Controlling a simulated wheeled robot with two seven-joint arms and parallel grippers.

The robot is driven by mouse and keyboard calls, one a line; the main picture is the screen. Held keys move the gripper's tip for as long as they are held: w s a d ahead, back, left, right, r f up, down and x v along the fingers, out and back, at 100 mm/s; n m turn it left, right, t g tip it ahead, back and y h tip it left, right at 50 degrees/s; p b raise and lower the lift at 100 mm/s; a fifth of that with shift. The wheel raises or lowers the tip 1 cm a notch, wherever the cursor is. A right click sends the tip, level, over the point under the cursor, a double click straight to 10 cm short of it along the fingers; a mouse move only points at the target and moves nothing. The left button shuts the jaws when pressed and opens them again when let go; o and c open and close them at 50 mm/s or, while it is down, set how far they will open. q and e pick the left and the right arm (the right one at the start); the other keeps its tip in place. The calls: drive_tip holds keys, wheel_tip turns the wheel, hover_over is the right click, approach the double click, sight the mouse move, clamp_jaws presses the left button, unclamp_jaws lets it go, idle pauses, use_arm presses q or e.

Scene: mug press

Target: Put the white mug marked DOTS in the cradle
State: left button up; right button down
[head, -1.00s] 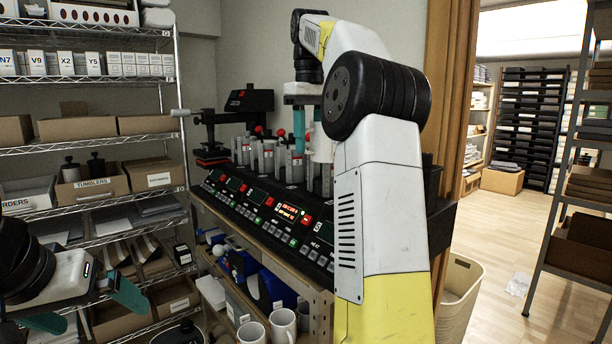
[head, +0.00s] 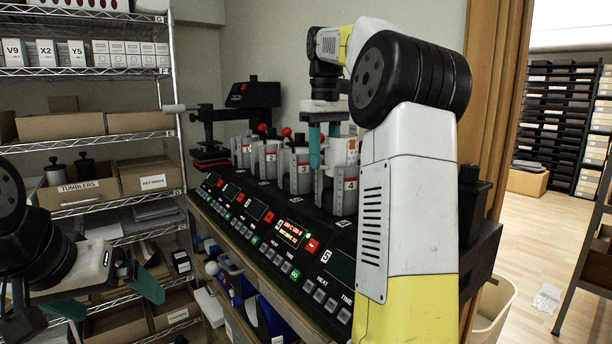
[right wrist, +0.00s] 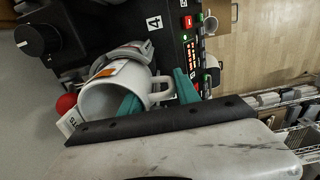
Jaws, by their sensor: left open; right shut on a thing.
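My right gripper (head: 324,148) is shut on a white mug (head: 344,151), gripping it by the handle side. The right wrist view shows the mug (right wrist: 110,97) with its open mouth towards the camera, an orange patch near its rim and a white tag with partly hidden letters. The mug is at the grey cradle (right wrist: 128,54) of the press station marked 4; the cradle (head: 346,190) also shows in the head view. I cannot tell whether the mug is fully seated. My left gripper (head: 106,297) is open and empty at the lower left, far from the mug.
A row of similar numbered stations (head: 268,160) stands left of station 4, some with red knobs. The black control panel (head: 262,225) runs along the front. Wire shelving with boxes (head: 90,180) stands at the left. A pale bin (head: 492,310) is at the lower right.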

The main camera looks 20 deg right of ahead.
drive_tip(key=shift+f, duration=2.25)
drive_tip(key=c, duration=0.9)
unclamp_jaws()
drive_tip(key=shift+f, duration=0.15)
wheel_tip(320, 180, up, 8)
drive_tip(key=shift+f, duration=0.15)
drive_tip(key=s+a+f+m+t, duration=0.1)
drive_tip(key=s+a+f+t, duration=0.1)
drive_tip(key=s+a+f, duration=0.2)
drive_tip(key=s+a+f+m+t+y, duration=0.1)
drive_tip(key=s+a+f+t, duration=0.1)
drive_tip(key=s+a+f, duration=0.2)
drive_tip(key=s+a+f+m+t+y, duration=0.1)
drive_tip(key=s+a+f, duration=0.3)
drive_tip(key=s+f, duration=0.4)
drive_tip(key=shift+s+a+f+t, duration=0.1)
drive_tip(key=shift+s+f+t, duration=0.1)
drive_tip(key=shift+s, duration=0.85)
drive_tip(key=shift+s+f+t, duration=0.1)
drive_tip(key=shift+s+t, duration=0.1)
drive_tip(key=shift+s, duration=0.8)
drive_tip(key=shift+s+a+f+t, duration=0.1)
drive_tip(key=shift+s+t, duration=0.1)
drive_tip(key=shift+s, duration=0.85)
